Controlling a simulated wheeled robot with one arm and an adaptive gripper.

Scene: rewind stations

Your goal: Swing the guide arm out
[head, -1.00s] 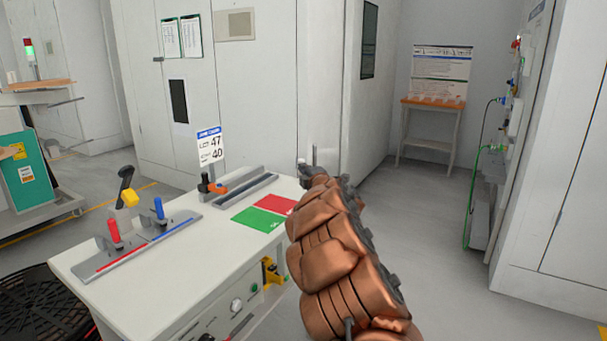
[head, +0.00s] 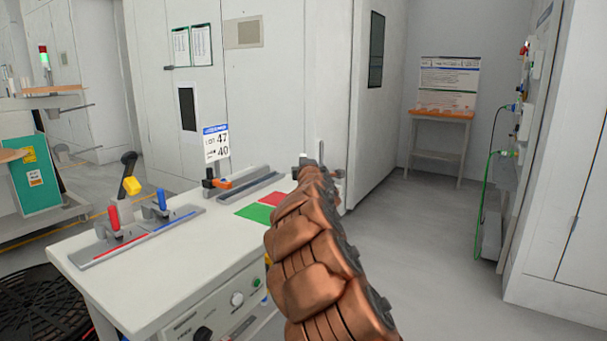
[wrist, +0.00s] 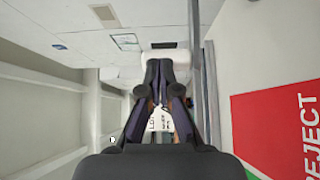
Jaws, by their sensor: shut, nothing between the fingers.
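I cannot tell for sure which part is the guide arm. A black upright with an orange lever (head: 220,184) stands at the left end of a grey slotted rail (head: 248,185) on the white bench. A thin grey post (head: 320,152) stands beyond the end of my copper arm. A black lever with a yellow block (head: 131,185) stands at the left. In the head view my arm hides most of my gripper. In the wrist view my gripper (wrist: 165,66) is shut and empty, its tips in front of or against a white block (wrist: 181,63); contact is unclear.
Red and blue clamps (head: 114,222) sit on a marked plate at the bench's left. Green and red cards lie flat beside my arm; the red REJECT card (wrist: 275,135) shows in the wrist view. A number sign (head: 216,143) stands behind the rail. Floor at right is clear.

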